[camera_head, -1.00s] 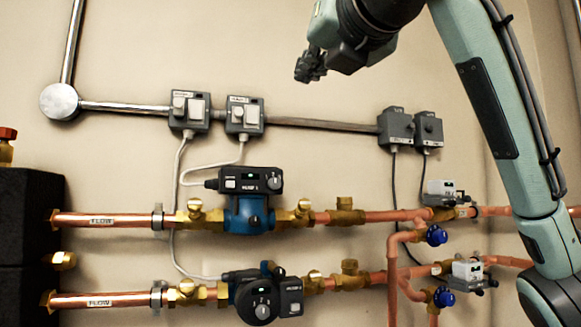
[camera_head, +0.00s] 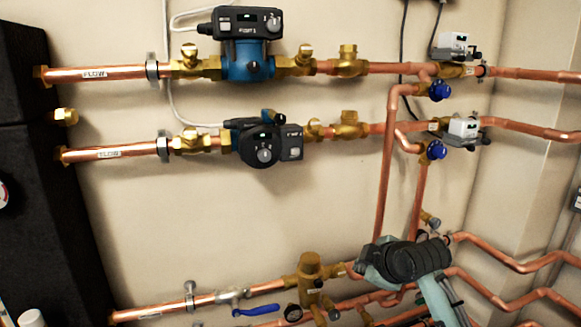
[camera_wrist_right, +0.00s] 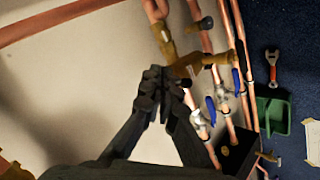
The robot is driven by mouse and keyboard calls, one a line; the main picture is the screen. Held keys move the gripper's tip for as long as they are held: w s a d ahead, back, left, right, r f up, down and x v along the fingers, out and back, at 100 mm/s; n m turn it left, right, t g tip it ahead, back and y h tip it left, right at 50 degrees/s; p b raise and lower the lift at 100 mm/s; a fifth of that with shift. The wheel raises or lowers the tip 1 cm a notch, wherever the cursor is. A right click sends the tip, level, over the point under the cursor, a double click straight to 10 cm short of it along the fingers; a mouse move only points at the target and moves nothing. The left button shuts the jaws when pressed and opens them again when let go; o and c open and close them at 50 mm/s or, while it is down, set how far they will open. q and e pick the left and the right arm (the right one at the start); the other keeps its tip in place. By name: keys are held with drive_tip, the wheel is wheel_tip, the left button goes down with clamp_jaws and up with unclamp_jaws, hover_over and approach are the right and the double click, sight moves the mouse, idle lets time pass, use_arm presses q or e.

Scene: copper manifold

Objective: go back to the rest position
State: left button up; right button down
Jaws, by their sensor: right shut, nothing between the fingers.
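My right arm (camera_head: 405,262) shows low on the right of the head view, in front of the lower copper pipes. Its gripper cannot be made out clearly there. In the right wrist view my right gripper (camera_wrist_right: 162,84) is shut and empty, its dark fingertips together. Behind the fingertips in that view are brass fittings (camera_wrist_right: 195,62) and copper pipes; whether they touch cannot be told. My left gripper is in neither view.
The upper pump (camera_head: 246,62) and lower pump (camera_head: 264,142) sit on horizontal copper pipes. Lower down are a blue-handled valve (camera_head: 258,311) and a brass fitting (camera_head: 309,268). A green tray (camera_wrist_right: 272,113) and a wrench (camera_wrist_right: 272,68) lie on the dark floor. Bare wall shows between the pipe rows.

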drive_tip(key=s+d+f+m+g+h, duration=0.1)
drive_tip(key=s+d+f+m+g, duration=0.2)
drive_tip(key=s+f, duration=0.65)
drive_tip(key=s+d+f+m+g+h, duration=0.1)
drive_tip(key=s+d+f+m, duration=0.3)
drive_tip(key=s+f, duration=0.55)
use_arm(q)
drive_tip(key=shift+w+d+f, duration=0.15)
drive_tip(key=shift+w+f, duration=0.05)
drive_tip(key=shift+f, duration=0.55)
use_arm(e)
drive_tip(key=s+d+f+m+g+h, duration=0.1)
drive_tip(key=s+d+f+m, duration=0.3)
drive_tip(key=s+f, duration=0.7)
drive_tip(key=s+m+g, duration=0.1)
drive_tip(key=s, duration=0.1)
drive_tip(key=shift+s+d+f+g, duration=0.2)
drive_tip(key=shift+s+d+g, duration=0.1)
drive_tip(key=shift+s, duration=0.05)
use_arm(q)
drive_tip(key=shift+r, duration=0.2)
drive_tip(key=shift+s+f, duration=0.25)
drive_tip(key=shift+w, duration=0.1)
